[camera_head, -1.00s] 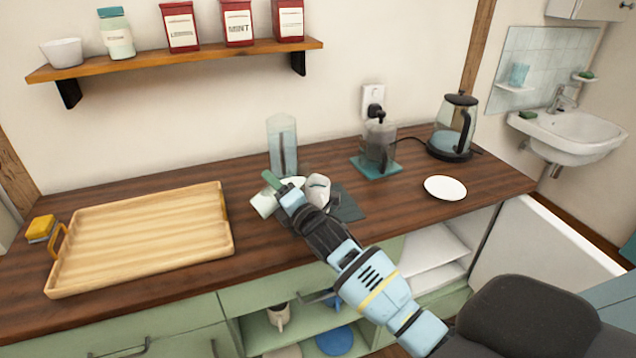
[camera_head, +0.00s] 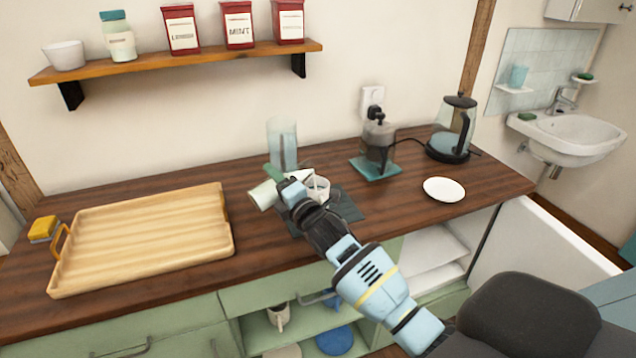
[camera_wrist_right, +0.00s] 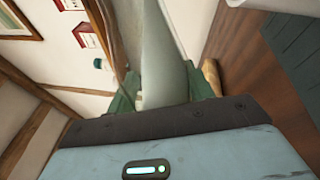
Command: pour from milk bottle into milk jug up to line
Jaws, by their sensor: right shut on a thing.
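My right gripper (camera_head: 284,186) is shut on the milk bottle (camera_head: 262,196), a pale bottle lying tipped over almost level above the counter. The gripper hides its middle. In the right wrist view the bottle (camera_wrist_right: 162,60) is a pale, tapering shape between the green fingertips. The milk jug (camera_head: 319,189), small and white, stands upright on a dark mat (camera_head: 346,207), just right of the gripper and partly behind it. The bottle's upper end comes close to the jug's rim. I cannot make out flowing milk, the line or the milk level. My left gripper is out of view.
A tall clear glass vessel (camera_head: 282,142) stands close behind the bottle. A wooden tray (camera_head: 140,238) fills the left counter.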

